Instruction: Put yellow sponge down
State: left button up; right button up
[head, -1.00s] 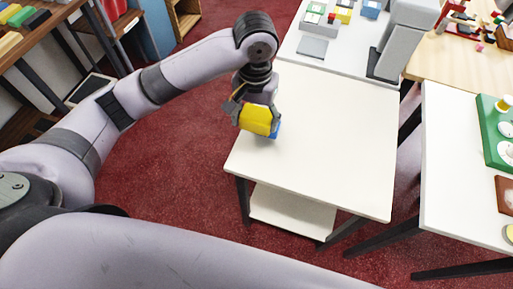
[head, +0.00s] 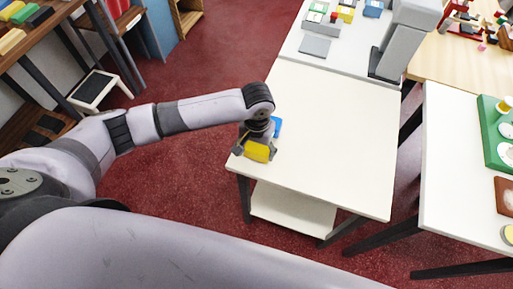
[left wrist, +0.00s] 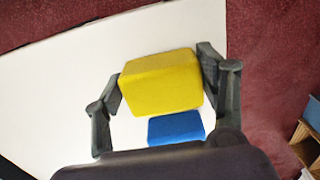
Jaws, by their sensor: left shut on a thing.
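The yellow sponge (head: 258,152) is at the left edge of the small white table (head: 320,155). My left gripper (head: 254,150) is shut on it. In the left wrist view the sponge (left wrist: 162,83) sits between the two fingers (left wrist: 160,85), with white tabletop behind it. I cannot tell whether the sponge touches the tabletop. A blue block (head: 277,126) lies on the table just beyond the gripper; it also shows in the left wrist view (left wrist: 175,127), beside the sponge. My right gripper is out of view.
The rest of the small table is clear. Behind it a white counter holds a grey pad (head: 315,46), a grey stand (head: 400,45) and small coloured blocks. At right another white table (head: 447,160) carries a green tray (head: 490,125). A shelf stands at far left.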

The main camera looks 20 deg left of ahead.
aim_at(257, 150)
pick_arm(q)
jog(key=o, duration=1)
notch_tip(257, 150, up, 12)
jog(key=b, duration=0.1)
dwell(0.6)
